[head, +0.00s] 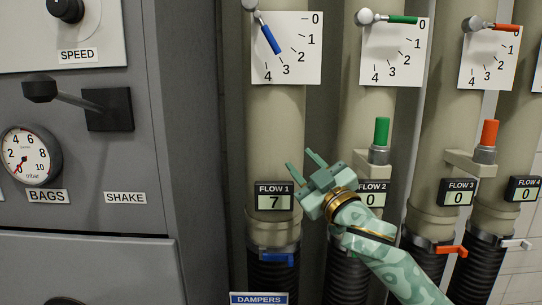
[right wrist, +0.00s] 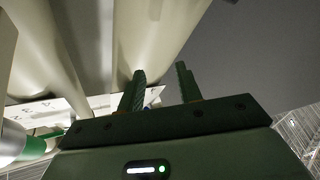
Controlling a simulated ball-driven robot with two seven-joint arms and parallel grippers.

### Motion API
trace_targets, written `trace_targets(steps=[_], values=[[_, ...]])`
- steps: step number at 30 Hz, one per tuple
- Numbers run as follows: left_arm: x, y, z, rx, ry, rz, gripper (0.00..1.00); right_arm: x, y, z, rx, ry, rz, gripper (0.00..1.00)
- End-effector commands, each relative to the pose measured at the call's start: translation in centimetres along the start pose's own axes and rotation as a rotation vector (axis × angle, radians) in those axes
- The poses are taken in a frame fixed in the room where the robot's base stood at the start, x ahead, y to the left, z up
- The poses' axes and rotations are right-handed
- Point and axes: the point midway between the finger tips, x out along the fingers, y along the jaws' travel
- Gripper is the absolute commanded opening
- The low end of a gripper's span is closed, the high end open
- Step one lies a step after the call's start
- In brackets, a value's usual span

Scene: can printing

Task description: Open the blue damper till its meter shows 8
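The blue damper lever (head: 271,40) hangs from its pivot at the top of the first pipe, slanting down and right. It points close to the 3 on its white dial plate (head: 287,30). The FLOW 1 meter (head: 274,203) below it reads 7. My right gripper (head: 303,162) is well below the lever, just above and right of the meter, touching nothing that I can see. Its two fingers are apart and empty; they also show apart in the right wrist view (right wrist: 161,88). My left gripper is not in view.
The green lever (head: 402,19) and orange lever (head: 502,27) both point at 0. FLOW 2 (head: 374,199) and FLOW 3 (head: 458,199) read 0. Green (head: 381,132) and orange (head: 489,133) upright handles stick out of the pipes. A grey cabinet (head: 100,215) stands at left.

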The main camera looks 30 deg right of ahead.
Motion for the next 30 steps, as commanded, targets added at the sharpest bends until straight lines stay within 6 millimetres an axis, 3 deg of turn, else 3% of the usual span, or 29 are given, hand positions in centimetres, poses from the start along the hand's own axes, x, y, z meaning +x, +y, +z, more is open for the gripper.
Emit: trace_targets(steps=[1, 3, 7, 11, 14, 24, 30], values=[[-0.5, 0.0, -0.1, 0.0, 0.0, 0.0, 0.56, 0.4, 2.6, -4.4, -0.001, 0.102, 0.025, 0.35], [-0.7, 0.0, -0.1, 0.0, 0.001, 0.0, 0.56, 0.3, 4.9, -8.8, 0.004, 0.211, 0.045, 0.35], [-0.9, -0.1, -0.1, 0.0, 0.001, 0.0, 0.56, -0.4, 7.1, -13.3, 0.009, 0.325, 0.058, 0.35], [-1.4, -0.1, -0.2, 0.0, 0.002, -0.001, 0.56, 0.2, 7.7, -14.6, 0.012, 0.35, 0.062, 0.35], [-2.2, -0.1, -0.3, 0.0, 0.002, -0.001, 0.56, 1.8, 7.8, -15.2, 0.013, 0.349, 0.061, 0.35], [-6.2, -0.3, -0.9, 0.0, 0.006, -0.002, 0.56, 9.9, 8.4, -18.1, 0.012, 0.345, 0.062, 0.35], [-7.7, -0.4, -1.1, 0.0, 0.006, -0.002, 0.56, 13.3, 8.5, -19.1, 0.012, 0.344, 0.061, 0.35]])
